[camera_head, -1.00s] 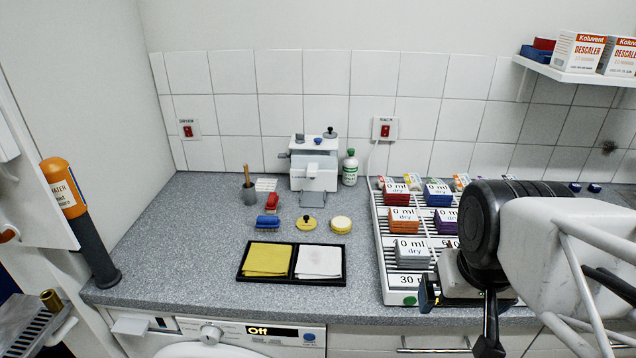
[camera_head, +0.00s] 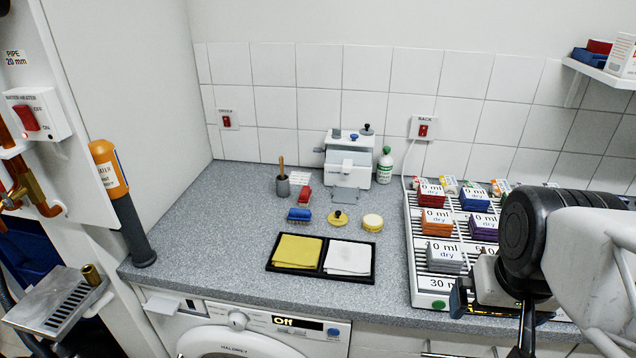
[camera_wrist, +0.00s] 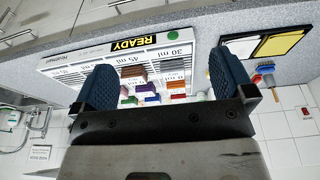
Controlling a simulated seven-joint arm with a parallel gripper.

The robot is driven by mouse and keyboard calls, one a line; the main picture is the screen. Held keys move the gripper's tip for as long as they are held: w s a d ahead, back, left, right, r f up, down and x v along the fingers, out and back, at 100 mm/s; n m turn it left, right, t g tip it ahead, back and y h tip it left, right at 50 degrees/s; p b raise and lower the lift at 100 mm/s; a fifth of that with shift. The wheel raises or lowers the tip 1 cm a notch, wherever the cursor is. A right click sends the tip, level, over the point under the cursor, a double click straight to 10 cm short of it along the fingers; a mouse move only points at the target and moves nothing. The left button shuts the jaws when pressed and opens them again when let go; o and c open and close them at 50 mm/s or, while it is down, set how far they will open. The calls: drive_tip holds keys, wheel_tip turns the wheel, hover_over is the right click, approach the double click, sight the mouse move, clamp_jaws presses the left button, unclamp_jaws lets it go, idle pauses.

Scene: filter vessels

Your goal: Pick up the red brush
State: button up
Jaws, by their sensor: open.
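The red brush (camera_head: 304,193) is a small red block with pale bristles below it.
A black tray (camera_head: 322,277) with yellow and white cloths lies in front of the brushes. A yellow knobbed disc (camera_head: 338,219) and a round yellow-white pad (camera_head: 372,222) stand right of them. The white rack (camera_head: 418,262) holds several coloured stacks. The counter's left part is clear.

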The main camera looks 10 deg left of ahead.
drive_tip(key=w+a+r+n, duration=0.2)
drive_tip(key=w+a+n, duration=0.1)
drive_tip(key=w, duration=0.5)
drive_tip(key=w+a+r+n, duration=0.2)
drive_tip(key=w, duration=0.6)
drive_tip(key=n+g, duration=0.3)
drive_tip(key=n, duration=1)
hover_over(306, 190)
drive_tip(key=f, duration=1.5)
drive_tip(key=shift+s+d+f, duration=0.1)
drive_tip(key=shift+d+f, duration=0.15)
drive_tip(key=shift+f, duration=0.05)
drive_tip(key=shift+a+f, duration=0.2)
drive_tip(key=shift+a, duration=0.05)
drive_tip(key=shift+f, duration=0.1)
drive_tip(key=shift+f, duration=1.25)
